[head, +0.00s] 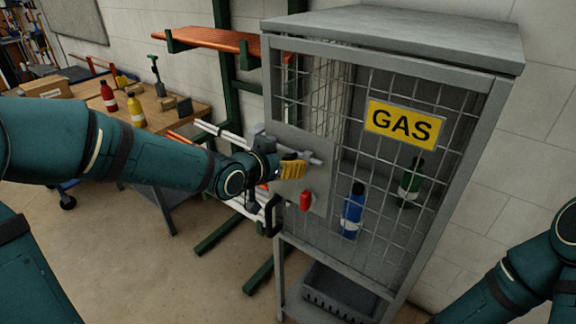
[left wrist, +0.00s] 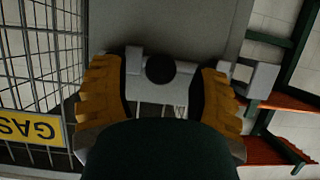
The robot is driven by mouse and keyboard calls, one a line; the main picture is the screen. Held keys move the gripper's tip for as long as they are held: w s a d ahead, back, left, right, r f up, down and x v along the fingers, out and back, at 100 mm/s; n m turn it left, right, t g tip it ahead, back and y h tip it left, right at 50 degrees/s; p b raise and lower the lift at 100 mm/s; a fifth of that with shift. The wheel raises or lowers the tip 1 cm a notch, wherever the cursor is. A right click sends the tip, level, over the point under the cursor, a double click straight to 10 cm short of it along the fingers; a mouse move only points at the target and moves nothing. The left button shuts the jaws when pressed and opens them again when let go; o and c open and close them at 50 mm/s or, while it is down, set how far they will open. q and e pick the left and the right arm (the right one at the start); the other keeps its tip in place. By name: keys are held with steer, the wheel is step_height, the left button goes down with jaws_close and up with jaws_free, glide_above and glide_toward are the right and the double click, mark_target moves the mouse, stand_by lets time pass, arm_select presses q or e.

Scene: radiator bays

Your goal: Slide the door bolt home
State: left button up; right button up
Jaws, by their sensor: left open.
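The gas cage door carries a grey plate (left wrist: 190,25) with a silver bolt. In the head view the bolt's rod end (head: 316,161) shows just right of my fingers. The bolt has a round black knob (left wrist: 160,69), seen in the left wrist view. My left gripper (head: 291,170) is at the bolt. In the left wrist view my left gripper (left wrist: 160,88) is open, one yellow finger on each side of the knob, with gaps between. A grey bracket (left wrist: 262,80) stands at the door's edge, apart from the right finger. My right gripper is out of view.
Below the bolt are a red part (head: 306,200) and a black door handle (head: 271,215). A yellow GAS sign (head: 403,122) hangs on the mesh. A blue bottle (head: 352,211) and a green bottle (head: 410,184) stand inside. A workbench (head: 160,118) and green rack (head: 226,92) stand left.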

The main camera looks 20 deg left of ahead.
arm_select(q)
steer(key=shift+x, duration=0.8)
steer(key=shift+o, duration=0.2)
jaws_close()
